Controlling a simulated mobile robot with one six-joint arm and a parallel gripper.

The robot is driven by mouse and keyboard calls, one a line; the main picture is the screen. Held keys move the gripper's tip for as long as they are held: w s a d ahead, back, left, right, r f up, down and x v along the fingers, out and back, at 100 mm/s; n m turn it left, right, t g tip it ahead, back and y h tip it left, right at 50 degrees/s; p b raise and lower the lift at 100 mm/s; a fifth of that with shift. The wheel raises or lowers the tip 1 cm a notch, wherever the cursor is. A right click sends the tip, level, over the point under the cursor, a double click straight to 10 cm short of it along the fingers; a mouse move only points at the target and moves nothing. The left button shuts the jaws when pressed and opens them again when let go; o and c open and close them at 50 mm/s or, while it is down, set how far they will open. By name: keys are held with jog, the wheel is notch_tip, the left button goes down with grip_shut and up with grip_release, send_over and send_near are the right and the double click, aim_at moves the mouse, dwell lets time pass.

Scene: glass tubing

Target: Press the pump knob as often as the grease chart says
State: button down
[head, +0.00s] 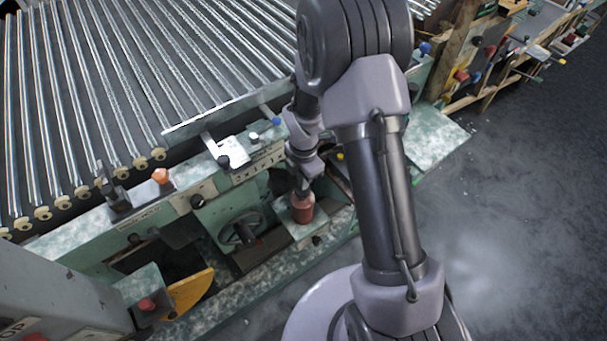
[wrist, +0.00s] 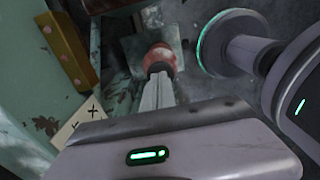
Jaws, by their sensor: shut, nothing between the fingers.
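The pump knob appears to be the red, rounded knob (head: 302,208) on a small green block at the machine's front, below my arm. In the wrist view the red knob (wrist: 159,57) is straight beyond my fingertips. My gripper (head: 302,190) points down over it, and its fingers are together and empty in the wrist view (wrist: 157,82). The fingertips overlap the knob's near edge; I cannot tell whether they touch it. A pale plate with dark marks (head: 258,164) on the machine front may be the grease chart; its marks are too small to read surely.
A handwheel (head: 241,232) is left of the knob. Metal tubes (head: 130,80) fill the bed behind. Dark floor (head: 500,220) at right is clear.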

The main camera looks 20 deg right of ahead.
aim_at(302, 194)
jog(key=shift+f, duration=0.55)
jog(key=shift+s+f+b, duration=0.15)
jog(key=shift+f+b, duration=0.45)
jog(key=shift+f, duration=0.45)
